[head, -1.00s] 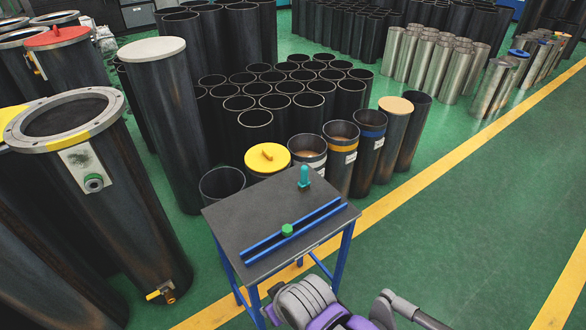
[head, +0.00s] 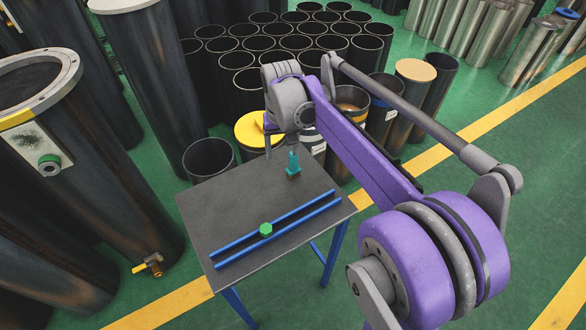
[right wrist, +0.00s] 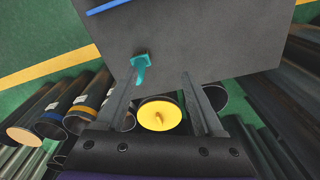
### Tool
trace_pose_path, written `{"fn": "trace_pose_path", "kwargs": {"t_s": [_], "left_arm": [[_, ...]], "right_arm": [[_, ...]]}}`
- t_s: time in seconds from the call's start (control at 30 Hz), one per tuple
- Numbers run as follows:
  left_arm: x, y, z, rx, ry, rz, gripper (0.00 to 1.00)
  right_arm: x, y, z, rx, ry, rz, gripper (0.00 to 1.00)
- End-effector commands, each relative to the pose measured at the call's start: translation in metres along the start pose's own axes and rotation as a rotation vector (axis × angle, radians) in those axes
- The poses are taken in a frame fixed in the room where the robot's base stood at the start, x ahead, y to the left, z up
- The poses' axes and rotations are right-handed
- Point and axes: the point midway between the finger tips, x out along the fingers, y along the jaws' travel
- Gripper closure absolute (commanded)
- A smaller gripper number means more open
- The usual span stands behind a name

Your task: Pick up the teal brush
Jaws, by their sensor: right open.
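The teal brush (head: 293,162) stands upright on the dark table top (head: 215,205), near its far right edge. It also shows in the right wrist view (right wrist: 141,66), beside the tip of one finger. My right gripper (head: 267,145) is above the far part of the table, to the left of the brush in the head view. In the right wrist view its two fingers (right wrist: 160,75) are spread wide with nothing between their tips. The brush is not held. My left gripper is in neither view.
Two blue rails (head: 290,222) with a green hexagonal piece (head: 265,230) lie across the table. A yellow-lidded cylinder (head: 252,132) and other dark cylinders stand close behind the table. A large flanged cylinder (head: 90,150) stands to the left.

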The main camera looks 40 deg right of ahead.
Motion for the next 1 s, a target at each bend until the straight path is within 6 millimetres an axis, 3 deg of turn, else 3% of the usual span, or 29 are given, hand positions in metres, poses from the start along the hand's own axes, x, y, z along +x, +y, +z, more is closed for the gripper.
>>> {"fn": "trace_pose_path", "kwargs": {"t_s": [0.1, 0.3, 0.6, 0.83, 1.0], "left_arm": [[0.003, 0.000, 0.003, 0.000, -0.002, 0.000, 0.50], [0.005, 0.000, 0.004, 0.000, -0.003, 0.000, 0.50], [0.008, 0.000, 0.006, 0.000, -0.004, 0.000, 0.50], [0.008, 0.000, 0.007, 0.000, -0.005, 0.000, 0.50], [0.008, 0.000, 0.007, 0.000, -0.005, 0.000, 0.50]], "right_arm": [[0.008, 0.016, -0.027, 0.060, -0.045, 0.011, 0.31], [0.016, 0.029, -0.044, 0.105, -0.080, 0.018, 0.31], [0.059, 0.031, -0.042, 0.108, -0.083, 0.018, 0.31], [0.077, 0.033, -0.040, 0.108, -0.082, 0.018, 0.31], [0.102, 0.039, -0.037, 0.107, -0.082, 0.018, 0.31]]}}
